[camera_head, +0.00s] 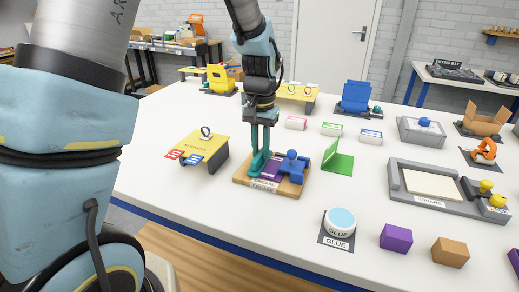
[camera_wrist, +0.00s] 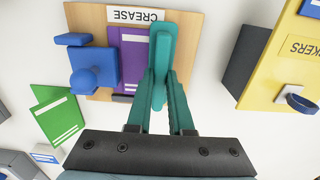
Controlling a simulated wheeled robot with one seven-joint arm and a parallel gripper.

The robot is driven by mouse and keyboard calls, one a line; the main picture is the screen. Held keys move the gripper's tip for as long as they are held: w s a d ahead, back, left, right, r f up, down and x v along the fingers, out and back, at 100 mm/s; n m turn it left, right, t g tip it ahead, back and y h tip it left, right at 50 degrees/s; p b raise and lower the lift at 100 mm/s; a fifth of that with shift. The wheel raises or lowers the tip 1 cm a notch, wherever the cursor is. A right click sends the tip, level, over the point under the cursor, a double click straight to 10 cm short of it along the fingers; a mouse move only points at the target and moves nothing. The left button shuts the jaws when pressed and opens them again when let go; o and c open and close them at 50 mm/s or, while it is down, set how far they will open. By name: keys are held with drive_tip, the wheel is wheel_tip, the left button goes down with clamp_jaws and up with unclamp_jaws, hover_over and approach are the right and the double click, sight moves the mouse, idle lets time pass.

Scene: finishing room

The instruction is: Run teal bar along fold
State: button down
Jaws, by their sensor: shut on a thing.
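The wooden crease board (camera_head: 240,180) lies on the white table, with a "CREASE" label. A purple card (camera_head: 271,168) lies on it beside a blue clamp-like piece with a round knob (camera_head: 291,165). My gripper (camera_head: 259,150) points down over the board's left part, shut on the teal bar (camera_head: 260,165). In the wrist view, the teal bar (camera_wrist: 163,48) lies lengthwise along the right edge of the purple card (camera_wrist: 133,52). The blue piece (camera_wrist: 95,72) is on the card's other side. I cannot tell whether the bar presses on the card.
A yellow stand marked for stickers (camera_head: 207,146) stands left of the board. An open green card (camera_head: 338,160) stands to its right. A glue pot (camera_head: 340,221), a purple block (camera_head: 396,238) and a grey tray (camera_head: 395,180) are further right. The table in front of the board is clear.

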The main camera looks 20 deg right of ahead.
drive_tip(key=shift+w, duration=0.1)
drive_tip(key=shift+w+d+p, duration=0.35)
drive_tip(key=shift+w+d, duration=0.3)
drive_tip(key=shift+r+p, duration=2.8)
drive_tip(key=shift+r, duration=0.7)
